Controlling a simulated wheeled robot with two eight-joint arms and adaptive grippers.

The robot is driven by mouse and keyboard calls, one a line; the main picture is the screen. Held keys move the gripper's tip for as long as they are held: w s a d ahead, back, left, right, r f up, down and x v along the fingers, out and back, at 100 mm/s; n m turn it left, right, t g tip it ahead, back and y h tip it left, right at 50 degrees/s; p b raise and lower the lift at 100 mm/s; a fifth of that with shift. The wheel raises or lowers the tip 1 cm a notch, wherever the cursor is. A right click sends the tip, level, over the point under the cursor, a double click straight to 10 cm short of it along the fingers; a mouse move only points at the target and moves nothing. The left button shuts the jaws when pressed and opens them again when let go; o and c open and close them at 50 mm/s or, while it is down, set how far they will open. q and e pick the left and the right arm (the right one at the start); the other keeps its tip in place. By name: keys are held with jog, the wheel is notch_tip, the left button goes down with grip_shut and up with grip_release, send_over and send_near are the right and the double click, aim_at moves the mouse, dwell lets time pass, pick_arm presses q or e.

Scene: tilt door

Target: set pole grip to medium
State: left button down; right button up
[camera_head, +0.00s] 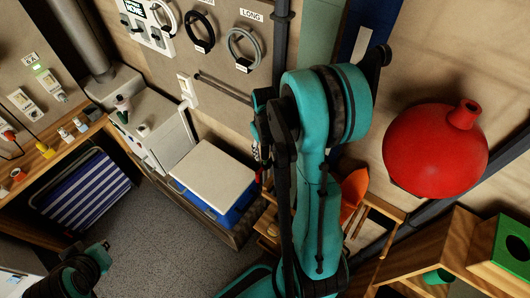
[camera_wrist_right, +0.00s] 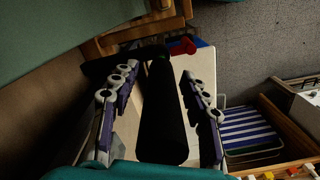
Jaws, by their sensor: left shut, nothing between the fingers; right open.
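A black cylinder (camera_wrist_right: 162,115) lies lengthwise between the fingers of my right gripper (camera_wrist_right: 160,74) in the right wrist view. It looks like a grip, but no setting mark on it can be read. The gripper is open around it, with a finger on each side; I cannot tell whether either touches. In the head view my right gripper (camera_head: 262,150) is mostly hidden behind my teal arm. A thin dark pole (camera_head: 222,88) slants along the wall just left of it. My left gripper (camera_head: 100,246) is shut and empty at the lower left, over the floor.
A striped folded chair (camera_head: 85,190) is under the workbench at left. Coiled cables (camera_head: 243,47) hang on the wall, one under a LONG label. A red round vessel (camera_head: 435,150) is at right. The grey floor is clear.

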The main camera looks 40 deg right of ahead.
jog(key=shift+f, duration=0.55)
jog(key=shift+s, duration=0.15)
grip_shut()
notch_tip(320, 180, up, 10)
jog(key=p, duration=0.5)
jog(key=shift+f, duration=0.25)
grip_release()
